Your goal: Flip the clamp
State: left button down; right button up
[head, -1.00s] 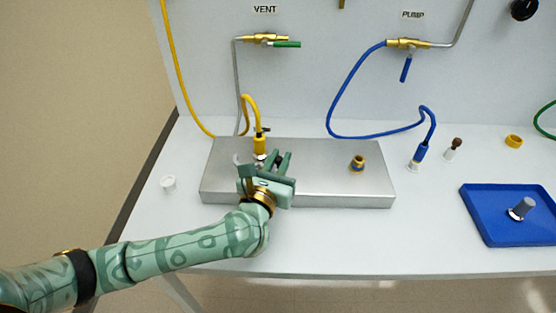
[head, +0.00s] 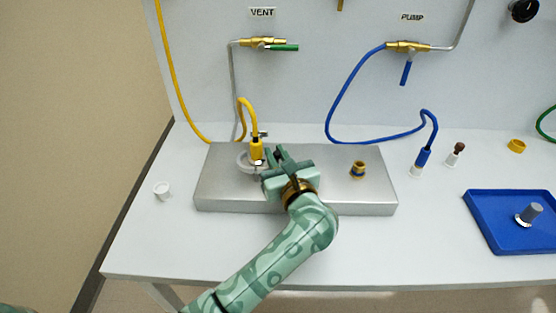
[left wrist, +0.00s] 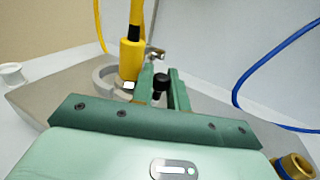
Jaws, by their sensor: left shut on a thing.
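The clamp (head: 243,163) is a pale grey ring at the foot of the yellow-ended hose plug (head: 256,150), on a low metal block. In the left wrist view, its curved ring (left wrist: 104,76) shows left of the plug (left wrist: 131,58), with a small metal fitting (left wrist: 156,55) behind. My left gripper (head: 280,154) is just right of the plug. Its two green fingers (left wrist: 161,78) are shut on a small black-tipped knob (left wrist: 160,83), seemingly part of the clamp. The fingers hide where the knob joins it. My right gripper is not in view.
The metal block (head: 330,200) also bears a brass port (head: 359,169). A blue hose plug (head: 422,160) stands to the right, near a blue tray (head: 482,226). A white cup (head: 161,190) stands at left. The front table strip is clear.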

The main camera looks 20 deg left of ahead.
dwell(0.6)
pick_arm(q)
jog(key=c, duration=1.4)
grip_release()
jog(key=shift+w, duration=0.15)
jog(key=shift+c, duration=0.2)
